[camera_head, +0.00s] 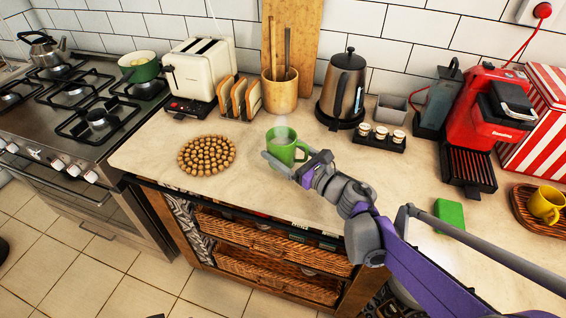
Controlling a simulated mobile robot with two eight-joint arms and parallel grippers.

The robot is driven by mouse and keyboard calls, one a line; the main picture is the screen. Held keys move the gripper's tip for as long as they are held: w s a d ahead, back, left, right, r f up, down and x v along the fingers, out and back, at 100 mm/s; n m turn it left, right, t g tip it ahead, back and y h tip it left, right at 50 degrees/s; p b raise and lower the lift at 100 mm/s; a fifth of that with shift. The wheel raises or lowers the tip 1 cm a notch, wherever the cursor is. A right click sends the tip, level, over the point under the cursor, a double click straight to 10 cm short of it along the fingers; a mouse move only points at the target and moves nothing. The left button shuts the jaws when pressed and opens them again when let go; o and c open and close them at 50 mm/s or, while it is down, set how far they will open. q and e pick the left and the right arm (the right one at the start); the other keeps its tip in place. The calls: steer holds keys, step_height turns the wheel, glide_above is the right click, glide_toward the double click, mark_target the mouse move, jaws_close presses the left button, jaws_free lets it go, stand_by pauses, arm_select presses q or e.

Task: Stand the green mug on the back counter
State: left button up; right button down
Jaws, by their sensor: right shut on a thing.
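The green mug (281,147) is upright at the middle of the counter (250,207), near its front edge. My right gripper (284,164) comes in from the lower right and is shut on the mug, with its fingers at the mug's side. I cannot tell whether the mug's base touches the counter or is slightly above it. My left gripper is not in view.
A nut-covered round mat (206,155) lies left of the mug. Behind stand a toaster (198,70), a wooden utensil pot (280,92) and a kettle (343,88). A red coffee machine (488,105), green block (449,216) and yellow mug (546,204) are to the right.

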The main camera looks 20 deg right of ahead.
mark_target(291, 166)
steer(key=shift+f+b, duration=0.5)
steer(key=shift+f, duration=1.35)
steer(key=shift+f, duration=0.15)
jaws_free()
steer(key=shift+s+r, duration=0.1)
steer(key=shift+r, duration=0.15)
steer(key=p+v, duration=0.1)
steer(key=v, duration=1.1)
